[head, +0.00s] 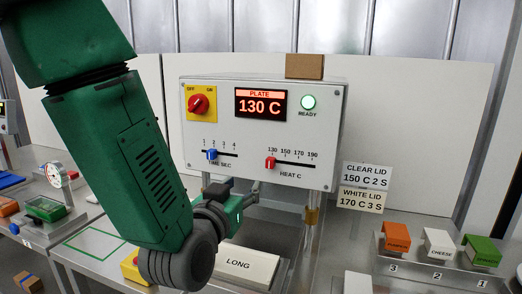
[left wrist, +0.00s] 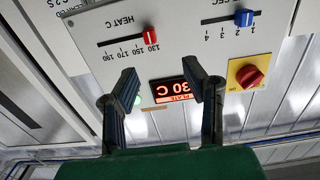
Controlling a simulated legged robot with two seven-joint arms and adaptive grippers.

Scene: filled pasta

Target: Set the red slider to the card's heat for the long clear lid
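The red slider (head: 270,163) sits at the 130 mark, the left end of the HEAT C scale on the white control panel (head: 225,172). It also shows in the left wrist view (left wrist: 150,32), where the panel is upside down. The plate display (head: 261,103) reads 130 C. The clear lid card (head: 366,176) reads 150 C 2 S. My left gripper (head: 250,194) is below the panel's lower edge. My right gripper is in neither view.
The blue time slider (head: 211,154) is left of the red one. The red and yellow switch (head: 198,103) is above it. A white lid card (head: 360,200) reads 170 C 3 S. A white block marked LONG (head: 240,268) lies below. Metal posts stand under the panel.

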